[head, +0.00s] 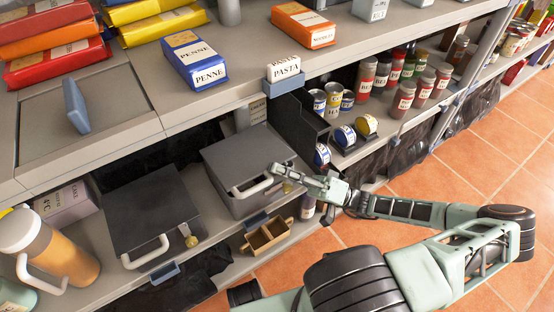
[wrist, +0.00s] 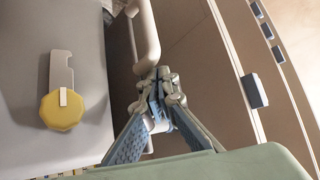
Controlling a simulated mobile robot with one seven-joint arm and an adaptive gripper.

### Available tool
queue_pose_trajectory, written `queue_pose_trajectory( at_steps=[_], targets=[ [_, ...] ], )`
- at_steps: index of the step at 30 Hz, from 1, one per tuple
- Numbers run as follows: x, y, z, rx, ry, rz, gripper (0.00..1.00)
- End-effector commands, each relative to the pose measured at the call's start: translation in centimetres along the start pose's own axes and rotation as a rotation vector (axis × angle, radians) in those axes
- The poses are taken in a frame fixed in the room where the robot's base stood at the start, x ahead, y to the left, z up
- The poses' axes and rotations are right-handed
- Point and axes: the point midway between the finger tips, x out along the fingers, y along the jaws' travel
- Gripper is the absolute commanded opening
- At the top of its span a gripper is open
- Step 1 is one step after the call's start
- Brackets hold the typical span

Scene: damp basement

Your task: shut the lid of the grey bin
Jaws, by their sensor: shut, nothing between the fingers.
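The grey bin (head: 240,157) stands on the shelf in the middle of the head view. Its flat grey lid looks down or nearly down; I cannot tell whether a gap is left. A pale bar handle (head: 250,188) is at its front edge. My gripper (head: 279,170) is shut and empty at the right end of this handle, touching or very close. In the wrist view, my gripper (wrist: 158,80) has its tips together just below the end of the pale handle (wrist: 144,35). A yellow knob on a grey strap (wrist: 62,108) shows on the grey surface to the left.
A dark bin (head: 148,205) with a white handle stands to the left. A small wooden tray (head: 266,234) lies in front of the grey bin. A black divider (head: 296,125) and several cans are to the right. An upper shelf overhangs behind. Tiled floor (head: 480,160) is open at right.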

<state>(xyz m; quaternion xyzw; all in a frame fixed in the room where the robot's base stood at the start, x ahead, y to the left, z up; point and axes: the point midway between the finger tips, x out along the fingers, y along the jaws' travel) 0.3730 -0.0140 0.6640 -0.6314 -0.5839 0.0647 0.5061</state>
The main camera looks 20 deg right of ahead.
Motion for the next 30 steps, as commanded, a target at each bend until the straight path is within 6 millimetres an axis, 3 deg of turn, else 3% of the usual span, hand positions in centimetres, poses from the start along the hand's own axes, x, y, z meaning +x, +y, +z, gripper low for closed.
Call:
queue_pose_trajectory(
  at_steps=[6,21,30],
  targets=[
    [-0.9,1.0,0.9,0.000,0.001,0.001,0.00],
    [-1.1,1.2,1.1,0.000,0.000,0.001,0.00],
    [-0.3,-0.1,0.2,-0.002,-0.001,0.000,0.00]
  ],
)
